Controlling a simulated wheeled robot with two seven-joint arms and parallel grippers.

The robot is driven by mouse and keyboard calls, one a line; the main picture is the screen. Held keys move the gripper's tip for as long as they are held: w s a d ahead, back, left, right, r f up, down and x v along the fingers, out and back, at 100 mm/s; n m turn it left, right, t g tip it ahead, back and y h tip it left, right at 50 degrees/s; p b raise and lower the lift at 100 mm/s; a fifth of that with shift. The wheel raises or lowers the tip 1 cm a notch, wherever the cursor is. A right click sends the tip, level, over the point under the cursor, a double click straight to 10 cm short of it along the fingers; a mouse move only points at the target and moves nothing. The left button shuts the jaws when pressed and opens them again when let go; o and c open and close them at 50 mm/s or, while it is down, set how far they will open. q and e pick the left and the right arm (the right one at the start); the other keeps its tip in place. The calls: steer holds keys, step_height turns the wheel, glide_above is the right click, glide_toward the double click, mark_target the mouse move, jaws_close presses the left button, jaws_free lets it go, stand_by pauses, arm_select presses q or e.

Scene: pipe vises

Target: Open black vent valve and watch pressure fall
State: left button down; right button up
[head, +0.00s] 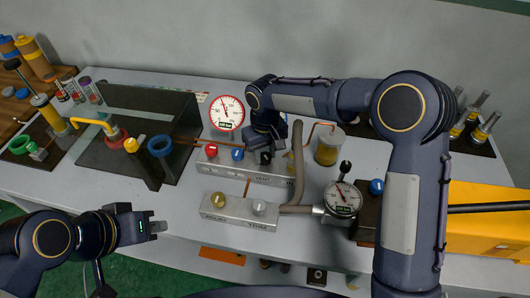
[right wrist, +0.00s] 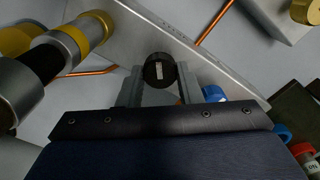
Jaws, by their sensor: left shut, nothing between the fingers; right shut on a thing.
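The black vent valve knob (head: 266,157) is on the upper grey manifold block (head: 246,174), to the right of a red knob (head: 211,151) and a blue knob (head: 237,154). My right gripper (right wrist: 160,82) reaches down from above and is shut on the black knob, which shows between its fingers in the right wrist view (right wrist: 159,68). A round white gauge (head: 227,112) with a red rim stands behind the block; its needle points to the upper left and its small readout is unreadable. My left gripper (head: 157,227) is shut and empty, away from the valves at the lower left.
A lower block (head: 238,222) carries a gold knob (head: 218,200) and a silver knob (head: 259,207). A grey hose (head: 297,160) bends beside my right gripper. A second gauge (head: 342,198) is at the right. A dark bent panel (head: 150,115) stands left. The front left tabletop is clear.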

mark_target(265, 156)
steer(key=n, duration=0.4)
steer(key=shift+n, duration=0.3)
steer(key=n, duration=0.4)
stand_by(0.3)
steer(key=o, duration=1)
steer(key=shift+r, duration=0.1)
step_height(265, 156, up, 8)
steer(key=shift+f, duration=0.2)
